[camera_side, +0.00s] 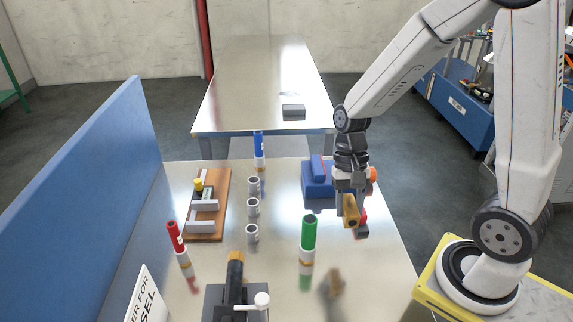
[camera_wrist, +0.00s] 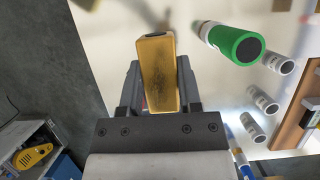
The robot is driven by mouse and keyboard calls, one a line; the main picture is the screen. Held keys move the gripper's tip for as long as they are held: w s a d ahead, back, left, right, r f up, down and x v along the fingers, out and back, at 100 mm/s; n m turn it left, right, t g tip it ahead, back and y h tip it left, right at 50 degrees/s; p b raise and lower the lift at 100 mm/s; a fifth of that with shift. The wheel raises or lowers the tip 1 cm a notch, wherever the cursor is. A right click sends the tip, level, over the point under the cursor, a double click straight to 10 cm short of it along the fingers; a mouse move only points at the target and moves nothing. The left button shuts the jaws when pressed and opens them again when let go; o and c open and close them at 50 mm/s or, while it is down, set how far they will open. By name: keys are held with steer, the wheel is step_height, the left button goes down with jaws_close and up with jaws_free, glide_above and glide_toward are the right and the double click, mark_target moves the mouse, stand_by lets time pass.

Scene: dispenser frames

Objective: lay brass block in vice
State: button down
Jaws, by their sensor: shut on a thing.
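My gripper (camera_side: 350,199) is shut on the brass block (camera_side: 351,212), holding it above the right side of the metal table. In the wrist view the brass block (camera_wrist: 160,75) sits between both fingers, its far end sticking out past them. A blue device (camera_side: 318,183) with an upright blue part stands just behind and left of my gripper. A dark grey device (camera_side: 236,302) with a white-knobbed handle stands at the front edge, cut off by the frame. I cannot tell for certain which of these is the vice.
A green marker (camera_side: 309,232) stands upright left of the block; a red marker (camera_side: 175,237) and a blue marker (camera_side: 259,144) stand farther off. A blue panel (camera_side: 95,200) borders the left.

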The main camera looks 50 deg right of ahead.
steer(key=shift+s+r, duration=0.35)
steer(key=shift+s, duration=0.45)
steer(key=shift+s+r, duration=0.3)
steer(key=shift+s, duration=0.45)
steer(key=shift+w, duration=0.1)
steer(key=w+f+n+g+h, duration=0.1)
steer(key=w+f+n+h, duration=0.2)
steer(key=w+n, duration=0.6)
steer(key=shift+w+a+f, duration=0.15)
steer(key=shift+w+f, duration=0.15)
steer(key=shift+w, duration=3.35)
steer(key=s+d+r+m+t+y, duration=0.1)
steer(key=s+d+r+m+y, duration=0.2)
steer(key=s+d+r+m, duration=0.6)
steer(key=s+d+r, duration=0.1)
steer(key=d+r, duration=0.1)
steer(key=d, duration=0.2)
steer(key=shift+d+r, duration=0.15)
steer(key=shift+d, duration=0.15)
